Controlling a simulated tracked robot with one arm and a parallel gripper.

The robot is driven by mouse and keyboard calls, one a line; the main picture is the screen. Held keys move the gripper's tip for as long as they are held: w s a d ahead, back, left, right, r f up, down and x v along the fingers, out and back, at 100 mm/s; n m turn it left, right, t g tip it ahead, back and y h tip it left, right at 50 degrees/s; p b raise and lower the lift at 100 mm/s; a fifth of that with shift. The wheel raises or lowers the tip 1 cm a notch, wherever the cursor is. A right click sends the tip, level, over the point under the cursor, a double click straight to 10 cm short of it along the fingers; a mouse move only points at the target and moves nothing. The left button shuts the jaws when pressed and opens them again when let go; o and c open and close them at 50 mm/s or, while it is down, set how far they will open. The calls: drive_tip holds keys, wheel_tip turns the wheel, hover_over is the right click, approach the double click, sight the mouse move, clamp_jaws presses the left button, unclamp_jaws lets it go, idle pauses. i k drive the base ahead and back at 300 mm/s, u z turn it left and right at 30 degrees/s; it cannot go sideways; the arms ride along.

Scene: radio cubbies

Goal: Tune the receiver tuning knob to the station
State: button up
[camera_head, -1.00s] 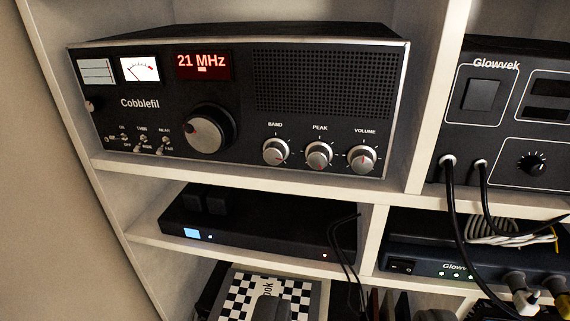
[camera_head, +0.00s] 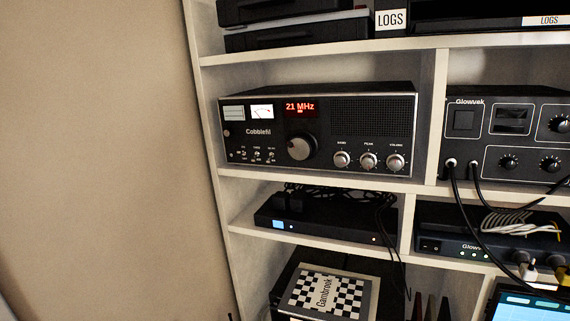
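The receiver (camera_head: 345,112), black with a silver frame and the name Cobblefil, sits in a left cubby of the white shelf. Its large round tuning knob (camera_head: 302,147) is left of centre on the front panel. The red display (camera_head: 300,108) above it reads 21 MHz. A lit needle meter (camera_head: 262,112) is left of the display. Three small silver knobs, band (camera_head: 342,159), peak and volume, are at the lower right. Nothing touches the tuning knob. My gripper is not in view.
A Glowvek unit (camera_head: 510,137) with hanging black cables stands in the cubby to the right. A flat black box (camera_head: 325,222) is on the shelf below, and a checkered Gambrook box (camera_head: 328,293) lower still. Black cases (camera_head: 295,30) are above. A bare wall (camera_head: 95,150) fills the left.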

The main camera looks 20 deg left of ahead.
sight(302, 145)
drive_tip(key=u, duration=0.55)
drive_tip(key=i, duration=1)
drive_tip(key=u, duration=0.15)
